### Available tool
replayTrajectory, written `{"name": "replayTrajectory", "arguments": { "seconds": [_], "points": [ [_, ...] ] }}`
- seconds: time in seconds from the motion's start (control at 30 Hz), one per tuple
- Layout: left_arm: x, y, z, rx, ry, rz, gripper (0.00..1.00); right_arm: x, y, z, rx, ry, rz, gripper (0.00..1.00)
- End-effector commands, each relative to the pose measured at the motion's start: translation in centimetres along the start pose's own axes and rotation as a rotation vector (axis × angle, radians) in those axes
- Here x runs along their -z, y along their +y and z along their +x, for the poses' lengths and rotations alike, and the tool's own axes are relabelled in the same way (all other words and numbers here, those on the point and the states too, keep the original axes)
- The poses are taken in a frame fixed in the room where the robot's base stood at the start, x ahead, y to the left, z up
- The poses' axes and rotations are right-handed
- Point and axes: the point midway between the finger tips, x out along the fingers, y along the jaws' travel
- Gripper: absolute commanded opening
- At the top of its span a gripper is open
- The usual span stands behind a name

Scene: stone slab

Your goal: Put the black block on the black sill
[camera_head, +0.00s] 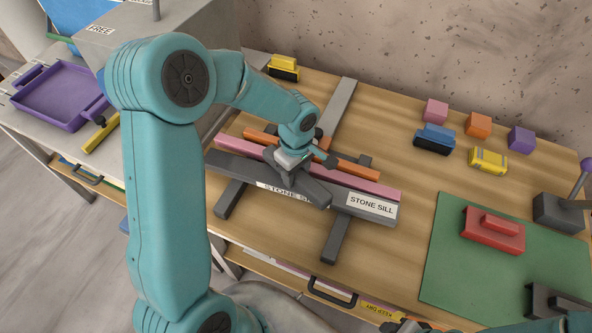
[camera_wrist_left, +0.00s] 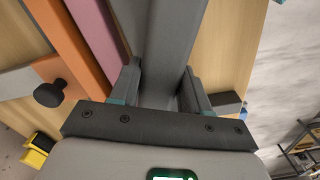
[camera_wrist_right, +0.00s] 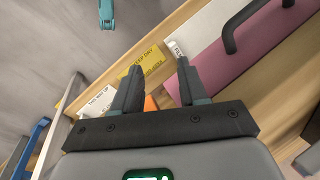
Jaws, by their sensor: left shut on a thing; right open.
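The black sill (camera_head: 228,167) is a long dark grey bar labelled "STONE SILL", lying across two grey supports on the wooden bench. My left gripper (camera_head: 294,166) is over its middle and shut on a dark grey block, which I take to be the black block (camera_head: 312,191). The block lies over the sill and covers part of a label; I cannot tell whether they touch. In the left wrist view a dark bar (camera_wrist_left: 172,45) runs between the fingers. My right gripper (camera_wrist_right: 157,82) is open and empty, near the bench's front edge.
Pink (camera_head: 375,187) and orange (camera_head: 357,170) bars lie behind the sill. Several coloured blocks stand at the back right. A red block (camera_head: 493,232) sits on a green mat (camera_head: 447,267). A purple tray (camera_head: 60,96) is at the left. Bare wood shows right of the sill.

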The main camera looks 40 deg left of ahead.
Motion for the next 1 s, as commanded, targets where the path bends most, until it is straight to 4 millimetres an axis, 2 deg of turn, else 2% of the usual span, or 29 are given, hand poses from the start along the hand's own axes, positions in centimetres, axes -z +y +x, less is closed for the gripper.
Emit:
{"name": "replayTrajectory", "arguments": {
  "seconds": [0.63,0.67,0.73,1.0],
  "points": [
    [0.0,0.0,1.1,0.000,0.001,0.000,0.17,0.0,0.5,1.5,0.000,0.000,0.000,0.43],
    [0.0,0.0,1.0,0.000,0.001,0.000,0.49,0.0,0.5,1.5,0.000,0.000,0.000,0.43],
    [0.0,0.0,0.9,0.000,0.001,0.000,0.72,0.0,0.5,1.3,0.000,0.000,0.000,0.43],
    [0.0,0.0,0.9,0.000,0.000,0.000,0.72,0.0,0.5,1.3,0.000,0.000,0.000,0.43]
  ]
}}
